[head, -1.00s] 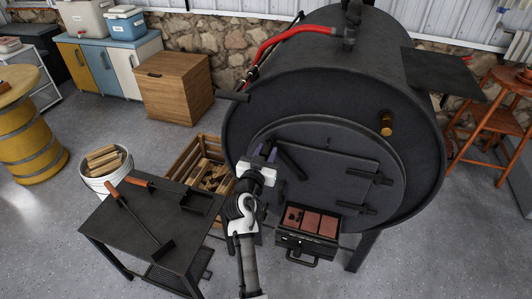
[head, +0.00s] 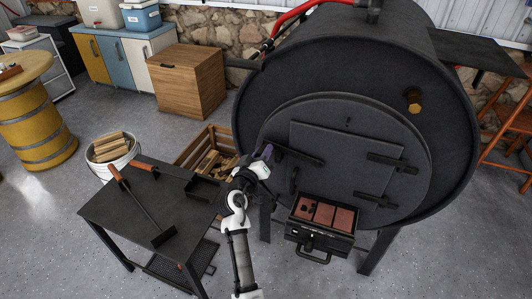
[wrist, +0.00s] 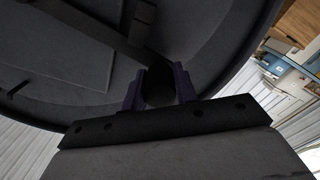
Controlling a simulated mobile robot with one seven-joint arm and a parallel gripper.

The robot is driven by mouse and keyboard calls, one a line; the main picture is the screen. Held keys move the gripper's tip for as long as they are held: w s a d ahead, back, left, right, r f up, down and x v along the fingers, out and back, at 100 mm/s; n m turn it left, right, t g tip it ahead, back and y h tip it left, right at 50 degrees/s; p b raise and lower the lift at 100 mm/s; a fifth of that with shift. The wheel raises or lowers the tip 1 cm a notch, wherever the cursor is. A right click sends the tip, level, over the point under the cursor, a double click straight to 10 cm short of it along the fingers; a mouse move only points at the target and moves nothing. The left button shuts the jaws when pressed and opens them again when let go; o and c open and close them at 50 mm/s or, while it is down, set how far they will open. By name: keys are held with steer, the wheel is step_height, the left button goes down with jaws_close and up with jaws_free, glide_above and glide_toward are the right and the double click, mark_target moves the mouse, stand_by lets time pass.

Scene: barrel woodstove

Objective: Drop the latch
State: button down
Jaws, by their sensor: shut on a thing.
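The barrel stove's square black door (head: 342,150) is closed against the round stove front. The dark latch bar (head: 303,157) lies across the door's left edge, sloping slightly down to the right. My gripper (head: 266,153) is at the bar's left end, shut on it. In the wrist view, my gripper's two purple-grey fingers (wrist: 160,88) stand on either side of the dark bar (wrist: 159,72), which runs up and left toward the door. The exact finger contact is dark and hard to see. A short vertical handle (head: 293,180) sits on the door below the bar.
An open ash drawer (head: 318,245) with reddish bricks juts out below the door. A black table (head: 130,215) with fire tools stands left of my arm. A wooden crate of firewood (head: 182,160) is behind it. Clear floor lies at the front right.

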steer(key=shift+a+f+n+b, duration=0.15)
steer(key=shift+f+n+b, duration=0.55)
steer(key=shift+f+n, duration=0.65)
steer(key=shift+f+m, duration=0.25)
steer(key=shift+f, duration=0.05)
steer(key=c, duration=1.1)
jaws_free()
steer(key=b+v, duration=0.2)
steer(key=v, duration=1.2)
steer(key=shift+r, duration=0.15)
steer(key=shift+w, duration=0.1)
